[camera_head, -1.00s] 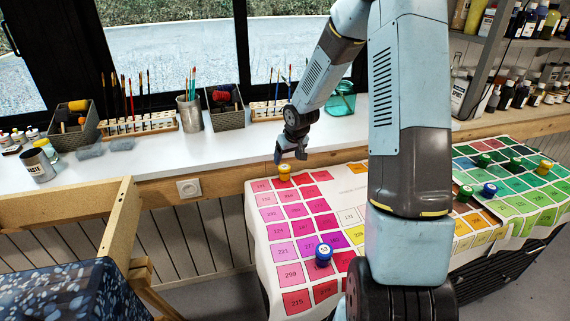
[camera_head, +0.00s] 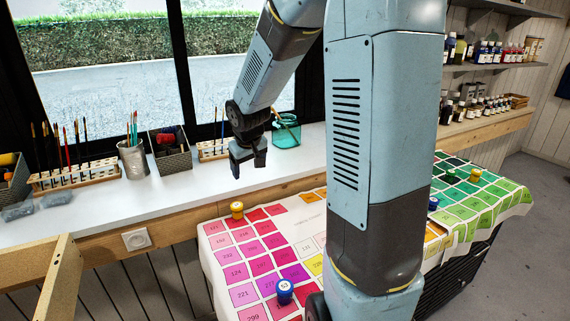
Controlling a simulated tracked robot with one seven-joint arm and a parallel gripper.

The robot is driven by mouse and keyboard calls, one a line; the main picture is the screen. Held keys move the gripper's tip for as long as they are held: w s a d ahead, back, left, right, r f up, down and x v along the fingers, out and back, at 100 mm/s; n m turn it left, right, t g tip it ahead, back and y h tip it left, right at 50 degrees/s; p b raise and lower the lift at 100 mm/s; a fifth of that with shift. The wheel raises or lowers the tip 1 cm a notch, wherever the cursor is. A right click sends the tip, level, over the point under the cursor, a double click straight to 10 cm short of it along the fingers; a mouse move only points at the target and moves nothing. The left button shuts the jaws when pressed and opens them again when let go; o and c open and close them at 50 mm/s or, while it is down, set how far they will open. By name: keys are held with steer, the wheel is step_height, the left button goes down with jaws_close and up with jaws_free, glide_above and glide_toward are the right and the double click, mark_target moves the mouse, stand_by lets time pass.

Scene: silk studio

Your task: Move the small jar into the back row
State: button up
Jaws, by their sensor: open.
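A small jar with a yellow lid (camera_head: 236,210) stands near the back left corner of the colour chart (camera_head: 212,228). A small blue-lidded jar (camera_head: 285,291) marked 53 stands further forward among the pink and purple squares. Another blue-lidded jar (camera_head: 433,203) shows right of my arm, with green and yellow jars (camera_head: 475,175) on the green squares beyond. I cannot tell which one the task means. My gripper (camera_head: 248,168) is open and empty, pointing down above and slightly right of the yellow-lidded jar, apart from it. My arm hides the middle of the chart.
A white sill (camera_head: 90,215) behind the chart holds brush racks, a metal pot (camera_head: 132,158), a dark basket (camera_head: 172,150) and a teal glass jar (camera_head: 286,132). Bottle shelves (camera_head: 490,62) stand at the right. A wooden frame (camera_head: 60,275) is at the lower left.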

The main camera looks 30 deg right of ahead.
steer(key=s+r, duration=0.4)
steer(key=s, duration=0.5)
steer(key=s+a+r+m, duration=0.1)
steer(key=s+r, duration=0.4)
steer(key=s, duration=0.4)
steer(key=s+a+r+t+y, duration=0.1)
steer(key=s+r, duration=0.3)
steer(key=s, duration=0.5)
steer(key=shift+r+m, duration=0.3)
steer(key=shift+r, duration=0.1)
steer(key=shift+c, duration=0.2)
